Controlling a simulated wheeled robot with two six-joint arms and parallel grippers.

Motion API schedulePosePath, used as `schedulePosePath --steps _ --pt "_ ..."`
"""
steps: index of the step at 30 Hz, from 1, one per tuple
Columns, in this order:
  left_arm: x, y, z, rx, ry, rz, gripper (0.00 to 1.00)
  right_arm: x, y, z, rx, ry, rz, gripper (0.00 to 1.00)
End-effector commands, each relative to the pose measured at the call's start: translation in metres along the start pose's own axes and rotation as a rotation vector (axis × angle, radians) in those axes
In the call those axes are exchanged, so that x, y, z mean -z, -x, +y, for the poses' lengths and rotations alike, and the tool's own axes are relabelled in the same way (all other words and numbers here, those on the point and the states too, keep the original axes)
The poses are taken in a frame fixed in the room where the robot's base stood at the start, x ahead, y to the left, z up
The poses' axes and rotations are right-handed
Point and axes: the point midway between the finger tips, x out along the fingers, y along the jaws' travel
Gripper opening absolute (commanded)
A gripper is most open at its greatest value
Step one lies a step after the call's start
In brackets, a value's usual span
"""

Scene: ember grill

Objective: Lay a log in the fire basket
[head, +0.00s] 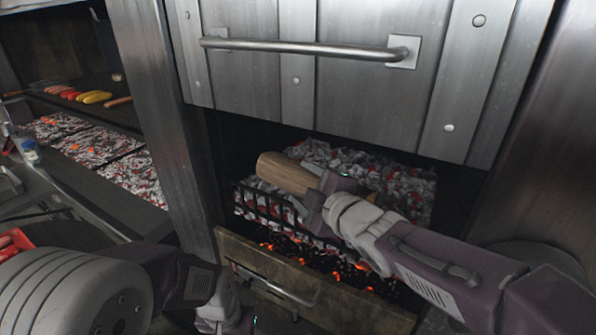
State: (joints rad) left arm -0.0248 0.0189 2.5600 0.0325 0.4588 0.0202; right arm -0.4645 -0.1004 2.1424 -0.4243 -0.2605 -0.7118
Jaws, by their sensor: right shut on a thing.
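A brown wooden log (287,173) shows over the front of the fire basket. My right gripper (318,186) is shut on the log and holds it inside the open firebox. The fire basket (272,208) is a black barred rack in front of grey and red coals (400,185). The gripper hides part of the basket and coals. The log's far end points left. I cannot tell if the log touches the basket. My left gripper (226,322) is at the bottom edge, mostly cut off, and its jaws are not clear.
A raised steel door with a bar handle (305,47) hangs above the opening. A brass-coloured drawer front (330,290) with a handle is below, with embers behind it. A steel post (155,100) stands at left. Another grill bed with vegetables (75,95) lies beyond it.

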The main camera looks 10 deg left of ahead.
Motion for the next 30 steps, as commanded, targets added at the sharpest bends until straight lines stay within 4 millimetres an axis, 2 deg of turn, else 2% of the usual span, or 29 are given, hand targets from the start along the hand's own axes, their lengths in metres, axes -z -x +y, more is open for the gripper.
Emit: schedulePosePath --steps 1,6,24,25,30 --pt "0.002 0.017 0.0 0.0 0.0 0.0 0.36 0.0 -0.001 0.011 -0.001 0.0 0.001 0.0" --pt "0.004 0.038 0.001 0.0 0.0 0.0 0.36 -0.019 -0.016 0.021 -0.001 0.0 0.0 0.0" --pt "0.01 0.095 0.002 0.0 0.0 0.0 0.36 -0.084 -0.068 0.061 -0.001 -0.001 0.002 0.0" --pt "0.009 0.083 0.002 0.0 0.0 0.001 0.36 -0.091 -0.073 0.051 -0.002 -0.001 0.004 0.0" --pt "0.007 0.07 0.001 0.0 0.0 -0.001 0.36 -0.111 -0.086 0.04 -0.003 0.0 0.004 0.0"
